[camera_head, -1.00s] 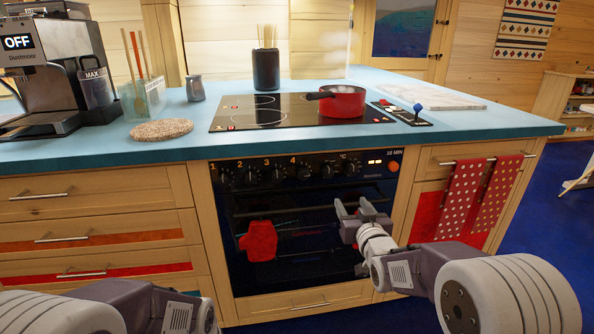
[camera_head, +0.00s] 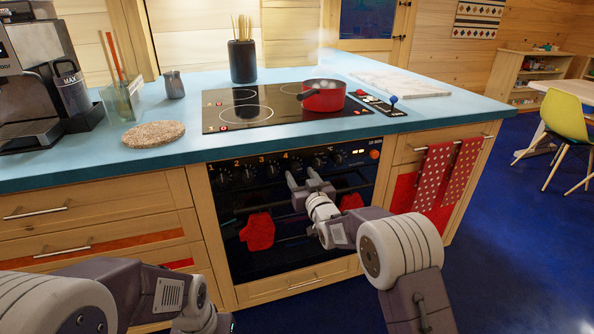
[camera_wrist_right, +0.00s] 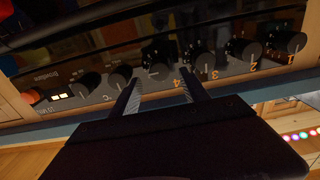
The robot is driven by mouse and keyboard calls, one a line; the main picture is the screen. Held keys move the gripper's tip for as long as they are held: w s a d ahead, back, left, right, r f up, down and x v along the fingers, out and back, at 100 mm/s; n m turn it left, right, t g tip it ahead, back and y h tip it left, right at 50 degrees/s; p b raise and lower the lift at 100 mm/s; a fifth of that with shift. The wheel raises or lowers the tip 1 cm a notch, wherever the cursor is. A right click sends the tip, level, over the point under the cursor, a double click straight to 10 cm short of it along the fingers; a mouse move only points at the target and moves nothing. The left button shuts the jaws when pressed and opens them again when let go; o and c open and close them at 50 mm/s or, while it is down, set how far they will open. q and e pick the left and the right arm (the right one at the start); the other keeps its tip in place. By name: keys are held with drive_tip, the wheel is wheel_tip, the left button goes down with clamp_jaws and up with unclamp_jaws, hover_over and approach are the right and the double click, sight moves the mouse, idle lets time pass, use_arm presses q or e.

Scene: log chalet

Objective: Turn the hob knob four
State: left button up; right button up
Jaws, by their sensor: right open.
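Hob knob four (camera_head: 295,165) is a dark round knob on the black oven's control panel, to the right of the printed 4. In the right wrist view, which shows the panel upside down, knob four (camera_wrist_right: 157,72) lies ahead between the two fingers. My right gripper (camera_head: 302,176) is open in front of the panel, just below that knob. In the wrist view its fingertips (camera_wrist_right: 159,88) stand apart with nothing gripped; I cannot tell whether they touch the knob. Of my left arm only links show, at the lower left; its fingers are out of view.
Neighbouring knobs (camera_head: 273,171) sit close on both sides. The oven door handle and a red mitt (camera_head: 257,232) are below. A red pan (camera_head: 323,96) stands on the black hob (camera_head: 240,112) above. Dotted towels (camera_head: 433,176) hang at the right.

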sight(296, 169)
drive_tip(key=shift+x, duration=1.95)
clamp_jaws()
